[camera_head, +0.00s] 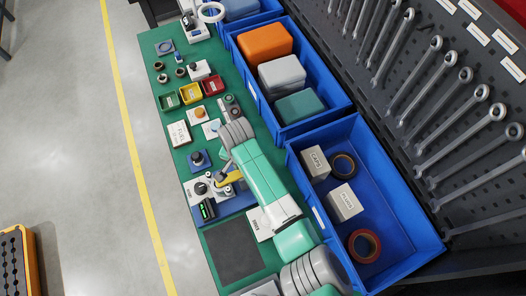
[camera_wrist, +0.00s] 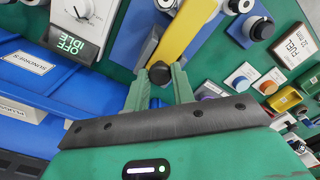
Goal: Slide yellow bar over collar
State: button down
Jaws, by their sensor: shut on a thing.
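The yellow bar (camera_wrist: 192,27) runs diagonally above my fingers in the wrist view. In the head view a part of the yellow bar (camera_head: 232,176) shows beside my wrist, over the test fixture (camera_head: 198,189). My gripper (camera_wrist: 160,84) is shut on a dark round knob (camera_wrist: 158,72) at the near end of the yellow bar; whether the knob is fixed to the bar is hard to tell. A pale metal cylinder (camera_wrist: 166,5) shows beside the bar at the top of the wrist view; I cannot tell whether it is the collar. My arm hides part of the fixture.
A knob block (camera_wrist: 250,27) is at the right. Blue bins (camera_head: 370,205) line the right side of the green bench. Small red, yellow and green trays (camera_head: 190,94) stand farther back.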

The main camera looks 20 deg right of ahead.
aim_at(238, 174)
jog(key=shift+a+r, duration=0.3)
jog(key=shift+a, duration=0.65)
jog(key=shift+f, duration=0.1)
jog(key=c, duration=1.2)
grip_release()
jog(key=shift+a, duration=0.15)
jog(key=shift+o, duration=0.2)
jog(key=shift+f, duration=0.1)
notch_tip(238, 174, up, 8)
jog(key=shift+p, duration=0.45)
jog(key=shift+f, duration=0.1)
